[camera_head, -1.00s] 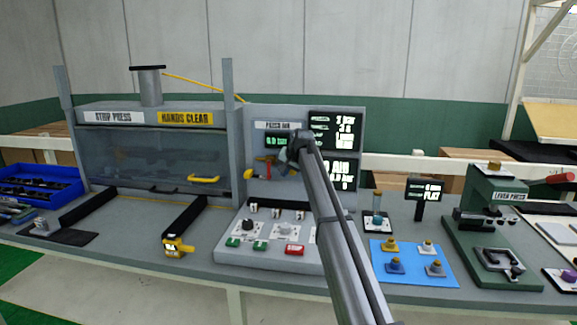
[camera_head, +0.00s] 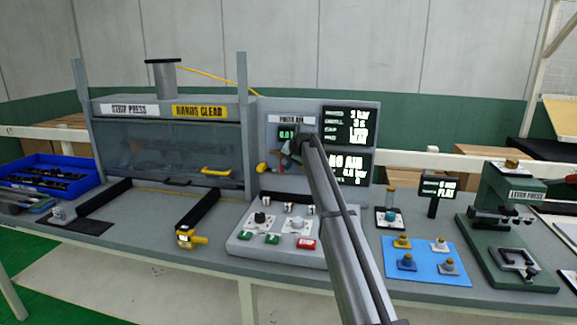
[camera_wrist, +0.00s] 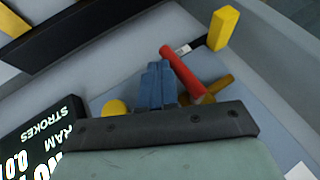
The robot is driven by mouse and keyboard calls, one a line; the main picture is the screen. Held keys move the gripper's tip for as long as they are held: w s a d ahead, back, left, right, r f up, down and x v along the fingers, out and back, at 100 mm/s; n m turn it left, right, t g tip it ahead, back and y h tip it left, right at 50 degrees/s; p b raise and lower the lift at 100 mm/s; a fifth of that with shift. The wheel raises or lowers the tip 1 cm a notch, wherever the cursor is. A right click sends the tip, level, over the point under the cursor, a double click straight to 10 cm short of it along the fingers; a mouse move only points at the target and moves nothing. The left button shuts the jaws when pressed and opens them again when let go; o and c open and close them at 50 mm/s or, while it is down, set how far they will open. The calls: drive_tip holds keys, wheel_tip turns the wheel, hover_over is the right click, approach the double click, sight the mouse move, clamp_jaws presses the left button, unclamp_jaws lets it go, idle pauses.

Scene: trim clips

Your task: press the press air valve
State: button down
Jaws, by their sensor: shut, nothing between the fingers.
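The press air valve is on the grey panel under the PRESS AIR sign (camera_head: 292,119). In the wrist view it shows a red handle (camera_wrist: 185,72) with a brass-coloured body (camera_wrist: 216,88) behind it. In the head view my arm hides most of it. My gripper (camera_head: 290,152) is in front of the panel there. In the wrist view my gripper (camera_wrist: 160,70) is shut and empty, its blue-grey fingertips just left of the red handle. I cannot tell whether they touch it. A yellow-ended part (camera_wrist: 222,28) on a black stem lies beyond; it also shows in the head view (camera_head: 262,168).
The dark display (camera_head: 350,166) right of my gripper reads NO AIR. A control box (camera_head: 280,234) with knobs and green and red buttons stands below. The strip press (camera_head: 165,150) is left. A blue mat (camera_head: 425,262) with several small fixtures and a green lever press (camera_head: 510,225) are right.

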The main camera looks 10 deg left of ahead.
drive_tip(key=shift+a+f+y, duration=0.2)
drive_tip(key=shift+f+y, duration=0.05)
drive_tip(key=shift+y, duration=0.45)
drive_tip(key=a+m+y, duration=0.1)
drive_tip(key=y, duration=0.2)
drive_tip(key=a+m+t+y, duration=0.1)
drive_tip(key=y, duration=0.2)
drive_tip(key=a+m+t+y, duration=0.1)
drive_tip(key=m+y, duration=0.1)
drive_tip(key=y, duration=0.1)
drive_tip(key=shift+a+f, duration=0.35)
drive_tip(key=shift+f, duration=0.05)
drive_tip(key=shift+a+r, duration=0.3)
drive_tip(key=shift+a, duration=0.35)
drive_tip(key=shift+f, duration=0.1)
idle(0.3)
drive_tip(key=f, duration=0.1)
drive_tip(key=d+f, duration=0.1)
drive_tip(key=s+f, duration=0.1)
drive_tip(key=f, duration=0.1)
drive_tip(key=shift+s+d, duration=0.1)
drive_tip(key=shift+d, duration=0.2)
drive_tip(key=v, duration=0.3)
drive_tip(key=f+v, duration=0.1)
drive_tip(key=v, duration=0.5)
drive_tip(key=shift+d+f, duration=0.15)
drive_tip(key=shift+f, duration=0.25)
